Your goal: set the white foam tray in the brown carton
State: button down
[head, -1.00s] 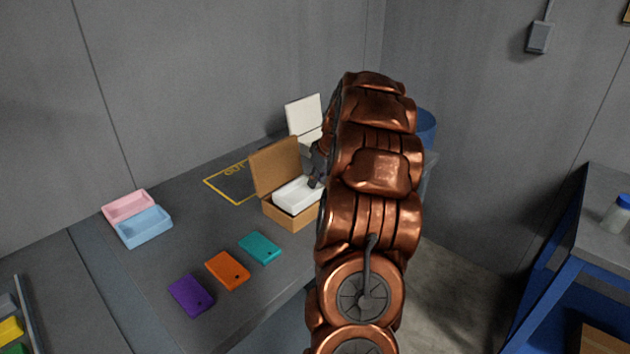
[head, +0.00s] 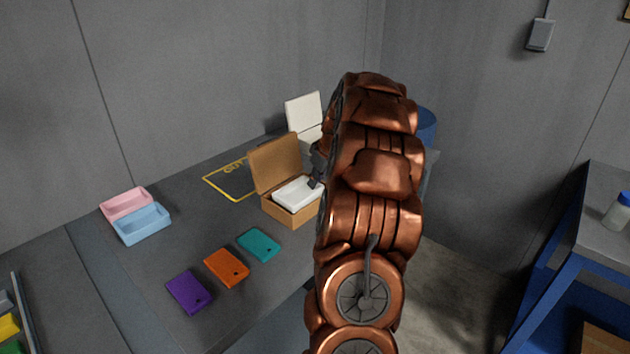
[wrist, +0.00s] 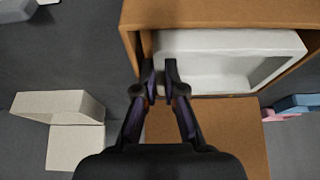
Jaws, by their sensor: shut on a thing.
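The brown carton (head: 288,214) stands open on the grey table, its lid (head: 275,165) raised at the back; it also shows in the wrist view (wrist: 215,13). The white foam tray (head: 296,190) is at the carton's opening, within its walls in the wrist view (wrist: 228,42). Part of the tray shows above the carton's front rim; whether it touches the carton floor is hidden. My gripper (head: 316,182) is shut on one end wall of the tray, and its fingers show at that wall in the wrist view (wrist: 160,70).
A white open box (head: 304,112) stands behind the carton. Pink (head: 127,203) and blue (head: 142,224) trays sit at left. Teal (head: 259,245), orange (head: 226,267) and purple (head: 189,292) slabs lie in front. A yellow-outlined area (head: 228,182) is left of the carton.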

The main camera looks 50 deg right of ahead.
jog(key=shift+f+b, duration=0.7)
jog(key=shift+b, duration=0.15)
dwell(1.0)
jog(key=c, duration=1.2)
grip_release()
jog(key=v, duration=1.2)
jog(key=s+a+n+g+y+p, duration=0.1)
jog(key=s+a+g+y+p, duration=0.15)
jog(key=a, duration=2.75)
jog(key=s+a+f+g, duration=0.1)
jog(key=s+a+f, duration=0.1)
jog(key=s+a, duration=0.2)
jog(key=s+a+f+g+h, duration=0.1)
jog(key=s+a, duration=0.4)
jog(key=s, duration=0.6)
jog(key=s+a+f+g+h, duration=0.1)
jog(key=s+a+f, duration=0.2)
jog(key=s, duration=0.4)
jog(key=shift+s+a+f+m+g, duration=0.15)
jog(key=shift+a+f+m+g, duration=0.2)
jog(key=shift+a, duration=0.45)
